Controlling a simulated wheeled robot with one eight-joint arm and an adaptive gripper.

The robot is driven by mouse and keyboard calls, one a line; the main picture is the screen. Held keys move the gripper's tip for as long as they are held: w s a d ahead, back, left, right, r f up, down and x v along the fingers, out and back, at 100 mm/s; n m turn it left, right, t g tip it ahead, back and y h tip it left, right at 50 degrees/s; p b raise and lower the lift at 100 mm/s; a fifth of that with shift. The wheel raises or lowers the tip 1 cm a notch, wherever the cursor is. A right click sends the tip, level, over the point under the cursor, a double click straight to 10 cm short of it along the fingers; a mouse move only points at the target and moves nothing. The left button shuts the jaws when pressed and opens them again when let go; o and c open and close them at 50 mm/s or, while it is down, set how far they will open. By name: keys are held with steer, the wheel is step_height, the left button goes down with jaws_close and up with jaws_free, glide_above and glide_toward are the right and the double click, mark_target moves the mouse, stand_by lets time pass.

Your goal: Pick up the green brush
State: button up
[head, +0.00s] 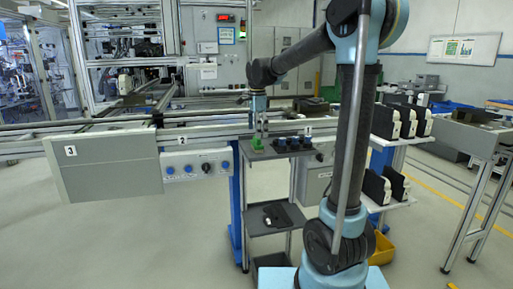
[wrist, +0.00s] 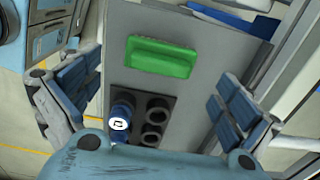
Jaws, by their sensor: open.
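The green brush (wrist: 161,57) shows as a green block in the wrist view. It lies on a grey shelf top (wrist: 205,88), in front of my gripper and between the lines of its fingers. My gripper (wrist: 158,100) is open, with one blue-padded finger on each side, and holds nothing. In the head view, the green brush (head: 257,143) is a small green shape on the top shelf of a stand. My gripper (head: 260,128) points down just above it. Whether the fingers touch the brush cannot be told.
A dark holder with round sockets (wrist: 154,115) sits close to the brush, one socket with a blue-topped item (wrist: 121,118). A conveyor rail (head: 200,131) runs behind the stand. A lower shelf (head: 275,219) holds a dark item. Black-and-white parts (head: 400,120) stand on shelves to the right.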

mark_target(257, 139)
steer(key=shift+a+f, duration=0.1)
steer(key=shift+f, duration=1.8)
steer(key=shift+c, duration=0.3)
steer(key=c, duration=1.1)
steer(key=shift+r, duration=0.15)
step_height(257, 139, up, 10)
steer(key=shift+f, duration=0.1)
